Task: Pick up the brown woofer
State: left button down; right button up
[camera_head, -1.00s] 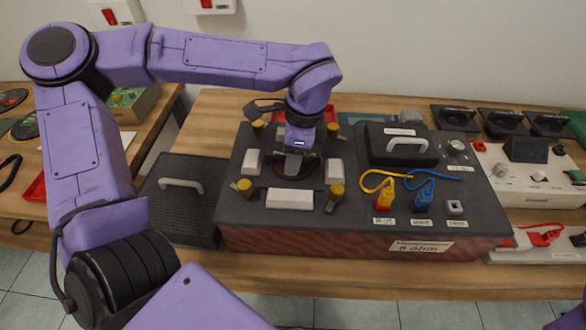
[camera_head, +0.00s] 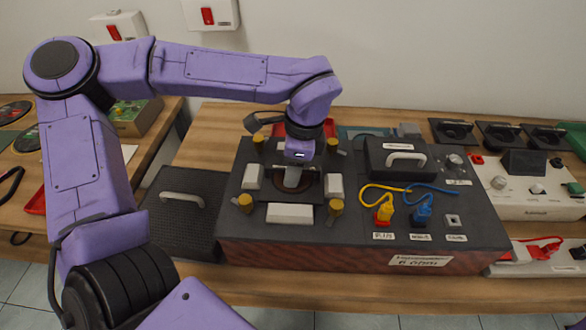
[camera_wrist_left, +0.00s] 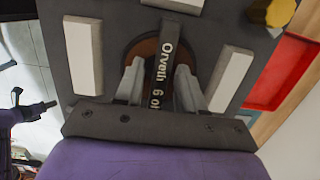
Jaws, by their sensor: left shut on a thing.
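In the head view the woofer (camera_head: 310,188) is largely hidden by my left gripper (camera_head: 292,180). In the wrist view the two pale fingers of my left gripper (camera_wrist_left: 160,85) stand on either side of the black bar and are shut on it. I cannot tell any gap between woofer and box. My right gripper is out of view.
Brass-coloured posts (camera_head: 245,203) surround the opening. A dark grille panel (camera_head: 180,225) lies left. A red tray (camera_head: 290,128) is behind.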

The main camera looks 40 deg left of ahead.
pick_arm(q)
notch_tip(320, 180, up, 3)
jog(key=shift+d, duration=0.15)
jog(key=s+d+r+b, duration=0.4)
jog(key=s+d+r, duration=0.5)
jog(key=d, duration=0.1)
jog(key=shift+s+r, duration=0.2)
jog(key=shift+r, duration=0.15)
jog(key=shift+d, duration=0.1)
